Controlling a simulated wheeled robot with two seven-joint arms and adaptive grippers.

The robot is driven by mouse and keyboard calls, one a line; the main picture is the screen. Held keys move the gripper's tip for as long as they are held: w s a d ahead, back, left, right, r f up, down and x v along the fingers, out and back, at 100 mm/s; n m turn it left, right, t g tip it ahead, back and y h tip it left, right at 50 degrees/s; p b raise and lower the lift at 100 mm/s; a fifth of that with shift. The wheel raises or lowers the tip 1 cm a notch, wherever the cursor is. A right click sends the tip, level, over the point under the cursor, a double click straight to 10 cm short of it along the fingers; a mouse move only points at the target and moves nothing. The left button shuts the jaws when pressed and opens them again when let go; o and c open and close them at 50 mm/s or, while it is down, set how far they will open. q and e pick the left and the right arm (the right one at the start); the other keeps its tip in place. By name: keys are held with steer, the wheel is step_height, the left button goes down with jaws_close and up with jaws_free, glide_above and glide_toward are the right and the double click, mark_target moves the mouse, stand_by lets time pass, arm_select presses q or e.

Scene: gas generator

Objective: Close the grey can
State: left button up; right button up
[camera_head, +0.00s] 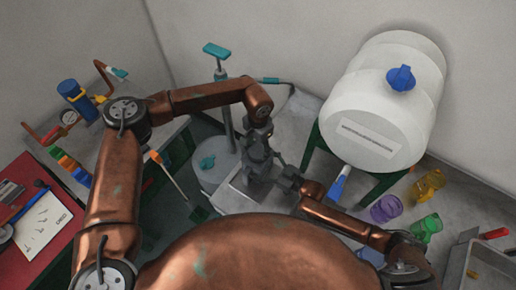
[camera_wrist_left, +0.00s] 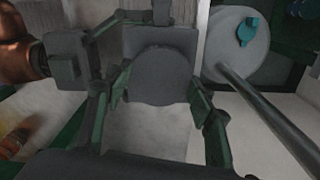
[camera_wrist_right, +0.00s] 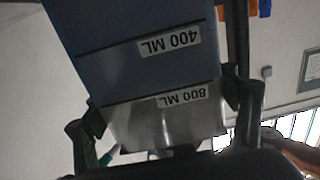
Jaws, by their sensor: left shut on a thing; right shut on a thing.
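The grey can (camera_wrist_right: 130,125) fills the middle of the right wrist view, with 400 ML and 800 ML labels upside down; its upper part there looks bluish. My right gripper (camera_wrist_right: 165,115) is shut on its sides. My left gripper (camera_wrist_left: 160,90) is shut on a dark grey rounded piece (camera_wrist_left: 163,75), which looks like the can's lid; a flat dark grey panel shows behind it. In the head view, my left gripper (camera_head: 257,150) points down close beside my right gripper (camera_head: 287,178). The contact between lid and can is hidden.
A white tank (camera_head: 375,130) with a blue cap stands on a green frame at the right. A pump with a teal handle (camera_head: 216,50) rises from a round pale lid (camera_head: 213,165). Purple (camera_head: 385,208), green (camera_head: 425,228) and yellow (camera_head: 428,184) vessels lie at right. A red bench (camera_head: 50,262) is at left.

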arm_select(q)
steer(key=o, duration=0.9)
steer(key=shift+r, duration=0.1)
steer(key=shift+r, duration=2.2)
